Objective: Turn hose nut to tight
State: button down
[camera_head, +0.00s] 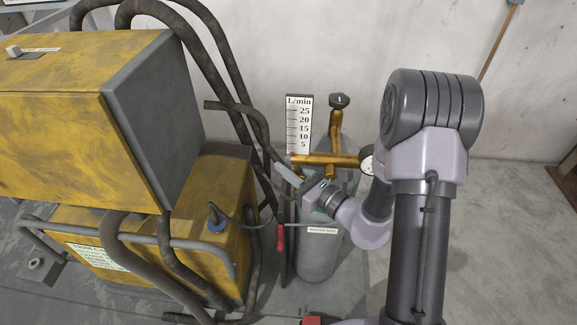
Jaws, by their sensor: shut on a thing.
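My gripper (297,183) is at the left end of the brass regulator (330,159), where a dark hose (255,125) comes down to meet it. Its pale finger lies along this joint, and its jaws are shut on the hose nut. The nut itself is hidden by the jaws, so its turn angle cannot be told. The regulator sits on top of a grey gas cylinder (318,255), with a dark knob (339,101) on its upright stem.
A flow scale (298,124) stands behind the regulator, and a round gauge (367,160) is at its right. A yellow welding machine (85,95) with thick looping hoses fills the left. A red-handled tool (281,238) hangs by the cylinder. The floor at right is mostly clear.

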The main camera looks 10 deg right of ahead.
dwell(0.3)
jog(key=c, duration=1.2)
grip_release()
jog(key=p+v, duration=0.2)
jog(key=v, duration=1.5)
jog(key=shift+s+d, duration=0.15)
jog(key=shift+d, duration=0.05)
